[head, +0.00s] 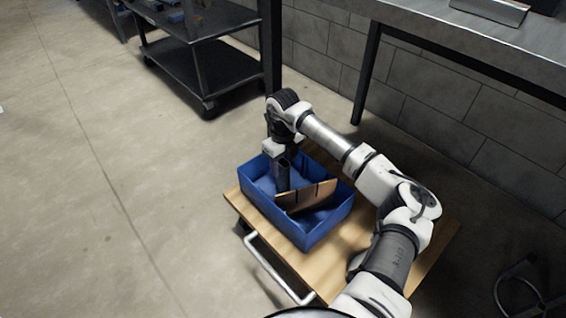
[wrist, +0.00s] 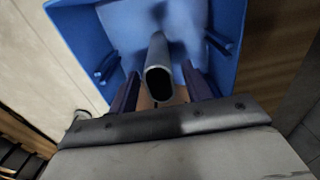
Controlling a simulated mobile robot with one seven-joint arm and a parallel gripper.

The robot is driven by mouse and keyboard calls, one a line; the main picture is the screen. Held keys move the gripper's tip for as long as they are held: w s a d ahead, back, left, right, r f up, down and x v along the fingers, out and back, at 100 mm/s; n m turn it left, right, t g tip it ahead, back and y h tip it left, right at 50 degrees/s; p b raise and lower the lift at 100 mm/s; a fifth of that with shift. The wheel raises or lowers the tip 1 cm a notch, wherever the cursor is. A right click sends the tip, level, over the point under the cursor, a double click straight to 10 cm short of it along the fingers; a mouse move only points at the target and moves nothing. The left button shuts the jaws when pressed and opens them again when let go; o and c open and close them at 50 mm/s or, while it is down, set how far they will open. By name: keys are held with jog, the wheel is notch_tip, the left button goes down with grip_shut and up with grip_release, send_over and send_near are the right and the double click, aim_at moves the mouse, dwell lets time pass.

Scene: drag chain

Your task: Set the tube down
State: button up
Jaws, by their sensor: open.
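A grey hollow tube (wrist: 158,52) shows in the wrist view, its open end towards the camera and its length running into the blue bin (wrist: 228,22). My gripper (wrist: 162,88) is open, with one dark finger on each side of the tube and a gap visible on both sides. In the head view my gripper (head: 282,183) points down into the blue bin (head: 310,236). The tube is hard to tell apart from the gripper there. Whether the tube's far end rests on the bin floor is hidden.
A brown panel (head: 308,197) stands tilted inside the bin, close beside my gripper. The bin sits on a wooden cart top (head: 262,222) with a white handle (head: 275,270). A dark shelf cart (head: 190,75) and a metal table (head: 440,35) stand behind.

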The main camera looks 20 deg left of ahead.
notch_tip(320, 180, up, 12)
jog(key=p, duration=0.4)
jog(key=shift+r, duration=0.2)
jog(key=shift+a, duration=0.1)
